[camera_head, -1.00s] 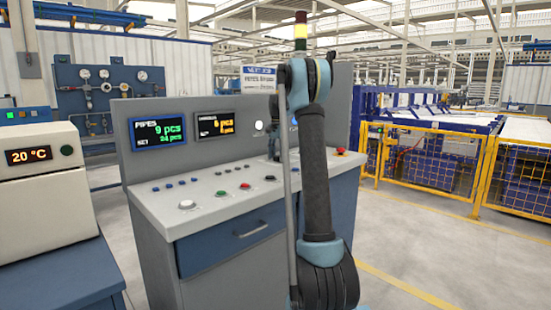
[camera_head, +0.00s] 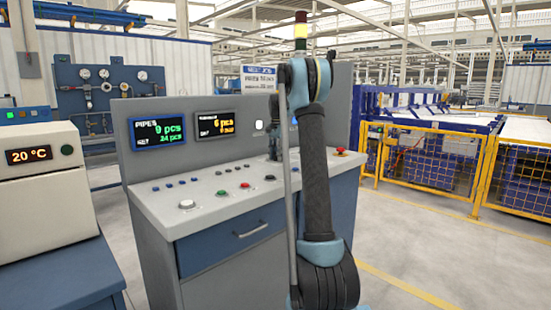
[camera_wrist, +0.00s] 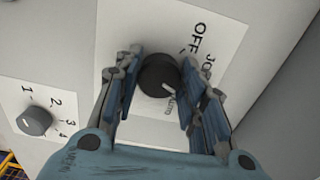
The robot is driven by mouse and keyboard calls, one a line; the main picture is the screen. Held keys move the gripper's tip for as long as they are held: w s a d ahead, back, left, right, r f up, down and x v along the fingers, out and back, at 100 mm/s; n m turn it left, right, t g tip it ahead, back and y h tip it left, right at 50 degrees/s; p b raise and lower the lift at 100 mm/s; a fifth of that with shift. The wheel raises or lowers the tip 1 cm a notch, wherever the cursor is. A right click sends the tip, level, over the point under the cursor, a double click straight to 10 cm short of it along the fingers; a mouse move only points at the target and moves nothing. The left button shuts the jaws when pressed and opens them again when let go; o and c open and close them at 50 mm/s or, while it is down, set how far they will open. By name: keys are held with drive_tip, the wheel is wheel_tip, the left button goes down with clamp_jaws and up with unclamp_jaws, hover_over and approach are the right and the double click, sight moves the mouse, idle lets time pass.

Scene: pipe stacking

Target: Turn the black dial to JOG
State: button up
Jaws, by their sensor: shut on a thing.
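The black dial (camera_wrist: 158,75) shows in the wrist view on a white label plate (camera_wrist: 130,28) marked OFF, JOG and Auto. Its white pointer mark is at the lower right of the dial, close to the Auto label. My gripper (camera_wrist: 158,60) has its blue-grey fingers on both sides of the dial and is shut on it. The right finger partly covers the JOG lettering. In the head view my arm hides the dial, and only a dark part of my gripper (camera_head: 273,147) shows at the console's upright panel.
A grey numbered knob (camera_wrist: 37,121) sits left of the dial. The console (camera_head: 240,185) carries two displays, several buttons and a red button (camera_head: 341,151) at right. A beige 20 °C unit (camera_head: 45,180) stands left; yellow fencing (camera_head: 430,165) is at right.

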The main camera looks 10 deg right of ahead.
drive_tip(key=shift+w+d+n, duration=0.1)
drive_tip(key=shift+d+n, duration=0.05)
drive_tip(key=shift+n, duration=0.45)
drive_tip(key=n, duration=0.2)
drive_tip(key=shift+n, duration=2.2)
drive_tip(key=o, duration=1.1)
drive_tip(key=shift+c, duration=0.2)
